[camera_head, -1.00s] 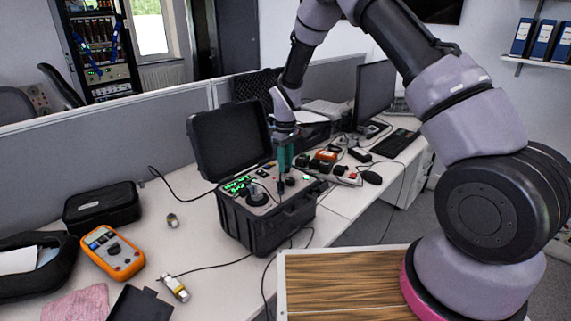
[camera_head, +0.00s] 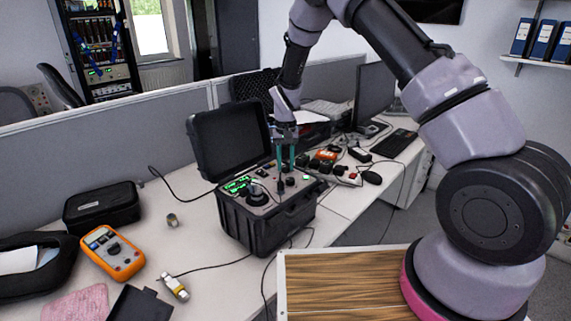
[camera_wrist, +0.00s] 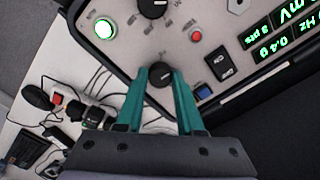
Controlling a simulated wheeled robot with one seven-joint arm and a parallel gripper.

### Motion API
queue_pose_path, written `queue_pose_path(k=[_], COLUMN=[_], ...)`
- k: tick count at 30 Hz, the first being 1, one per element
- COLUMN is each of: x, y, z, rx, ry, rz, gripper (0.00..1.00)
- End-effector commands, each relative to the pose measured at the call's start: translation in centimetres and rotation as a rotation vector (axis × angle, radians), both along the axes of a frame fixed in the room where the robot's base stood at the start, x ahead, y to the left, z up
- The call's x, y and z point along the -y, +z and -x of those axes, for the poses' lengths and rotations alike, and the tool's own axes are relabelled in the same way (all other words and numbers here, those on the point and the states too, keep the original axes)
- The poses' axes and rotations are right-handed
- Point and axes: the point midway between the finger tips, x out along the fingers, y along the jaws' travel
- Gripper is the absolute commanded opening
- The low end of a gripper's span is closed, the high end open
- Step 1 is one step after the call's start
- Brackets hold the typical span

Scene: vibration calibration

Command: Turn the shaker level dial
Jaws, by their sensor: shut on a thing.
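A black dial (camera_wrist: 160,72) sits on the grey panel between the tips of my teal gripper fingers (camera_wrist: 160,76) in the wrist view. The fingers touch it from both sides, and my gripper is shut on it. The label is too small to read. In the head view, my gripper (camera_head: 285,167) points down onto the panel of the open black calibrator case (camera_head: 262,228), and the fingers hide the dial there. A second black knob (camera_wrist: 152,7) lies at the top edge of the wrist view, apart from my fingers.
The panel has a green-lit button (camera_wrist: 104,28), a red button (camera_wrist: 196,35), a rocker switch (camera_wrist: 218,66) and green displays (camera_wrist: 265,35). The raised lid (camera_head: 228,140) stands behind.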

Motion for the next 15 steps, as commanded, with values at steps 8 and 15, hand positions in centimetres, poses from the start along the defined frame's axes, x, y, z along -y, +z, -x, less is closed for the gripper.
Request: queue_pose_path(k=[8,15], x=[0.01,-0.04], y=[0.03,0.02], z=[-0.03,0.00], rx=[0.001,0.000], ry=[-0.185,-0.272], rz=[0.000,0.000], gripper=[0.00,0.00])
